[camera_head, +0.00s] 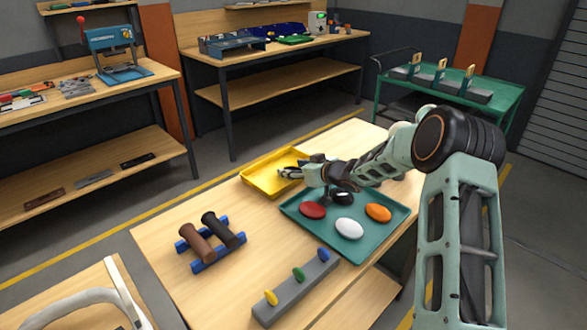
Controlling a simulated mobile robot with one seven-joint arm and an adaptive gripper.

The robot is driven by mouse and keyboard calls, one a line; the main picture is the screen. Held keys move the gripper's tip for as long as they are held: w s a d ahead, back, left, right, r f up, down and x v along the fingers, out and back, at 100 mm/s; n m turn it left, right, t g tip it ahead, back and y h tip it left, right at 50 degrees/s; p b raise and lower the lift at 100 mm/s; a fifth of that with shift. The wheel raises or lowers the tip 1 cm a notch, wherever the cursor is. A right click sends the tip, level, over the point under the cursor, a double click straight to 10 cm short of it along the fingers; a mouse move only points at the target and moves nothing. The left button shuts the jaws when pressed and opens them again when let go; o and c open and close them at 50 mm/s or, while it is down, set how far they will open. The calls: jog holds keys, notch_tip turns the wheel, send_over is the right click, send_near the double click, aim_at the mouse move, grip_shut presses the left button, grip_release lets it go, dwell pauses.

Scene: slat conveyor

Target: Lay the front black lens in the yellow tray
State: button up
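The yellow tray (262,187) lies on the wooden table behind the teal tray. My gripper (286,173) reaches left over the yellow tray's right part, with its fingers pointing left. It is too small and dark to tell whether its fingers are apart or hold something. A black lens (343,198) lies in the teal tray (297,216), partly beneath my arm. A red lens (312,210), a white lens (349,229) and an orange lens (378,212) lie near it. My arm hides the back part of the teal tray, so any lens there cannot be made out.
A blue rack (205,264) with a brown and a black roller stands on the table's left. A grey bar (295,290) with yellow, green and blue knobs lies at the front. Bare tabletop (165,235) shows at the left. A green cart (495,97) stands behind.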

jog(key=shift+o, duration=0.2)
jog(key=shift+r, duration=0.35)
jog(key=v, duration=1.2)
jog(key=shift+r+p, duration=0.2)
jog(key=shift+p, duration=0.2)
jog(key=shift+d, duration=0.1)
